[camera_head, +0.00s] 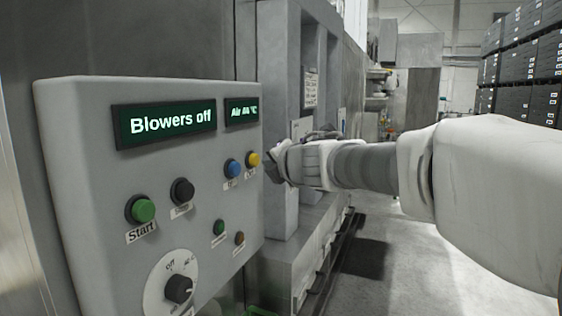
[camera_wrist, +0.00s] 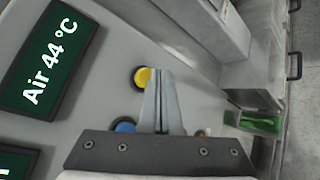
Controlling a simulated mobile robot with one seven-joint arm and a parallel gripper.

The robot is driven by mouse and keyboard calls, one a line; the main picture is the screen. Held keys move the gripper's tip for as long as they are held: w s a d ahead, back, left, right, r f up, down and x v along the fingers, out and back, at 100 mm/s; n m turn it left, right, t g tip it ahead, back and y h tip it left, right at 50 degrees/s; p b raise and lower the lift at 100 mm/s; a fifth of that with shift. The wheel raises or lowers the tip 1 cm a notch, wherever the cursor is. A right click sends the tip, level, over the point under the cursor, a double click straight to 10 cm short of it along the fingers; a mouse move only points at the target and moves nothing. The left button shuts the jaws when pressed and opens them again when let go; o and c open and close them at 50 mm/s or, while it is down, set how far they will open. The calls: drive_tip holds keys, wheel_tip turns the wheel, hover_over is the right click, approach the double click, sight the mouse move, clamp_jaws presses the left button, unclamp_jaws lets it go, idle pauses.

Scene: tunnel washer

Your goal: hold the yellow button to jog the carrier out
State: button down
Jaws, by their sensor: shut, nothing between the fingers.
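The yellow button (camera_head: 253,159) sits at the upper right of the grey control panel (camera_head: 90,180), just right of the blue button (camera_head: 233,168). My gripper (camera_head: 268,168) is close to the panel's right side, beside the yellow button. In the wrist view the yellow button (camera_wrist: 143,76) shows just left of my shut fingertips (camera_wrist: 162,74), partly covered by them. The blue button (camera_wrist: 124,125) shows below it, left of the fingers. My gripper is shut and empty. I cannot tell whether the fingertips touch the yellow button.
The panel also has a green Start button (camera_head: 140,209), a black button (camera_head: 182,191), a rotary knob (camera_head: 178,289) and a "Blowers off" display (camera_head: 165,122). A green object (camera_wrist: 260,122) lies lower right in the wrist view. The floor (camera_head: 400,260) at right is open.

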drive_tip(key=shift+d, duration=0.15)
drive_tip(key=shift+s+d, duration=0.3)
drive_tip(key=shift+d, duration=0.5)
drive_tip(key=shift+s+d, duration=0.3)
drive_tip(key=shift+d, duration=0.45)
drive_tip(key=shift+s+d, duration=0.3)
drive_tip(key=shift+d, duration=0.5)
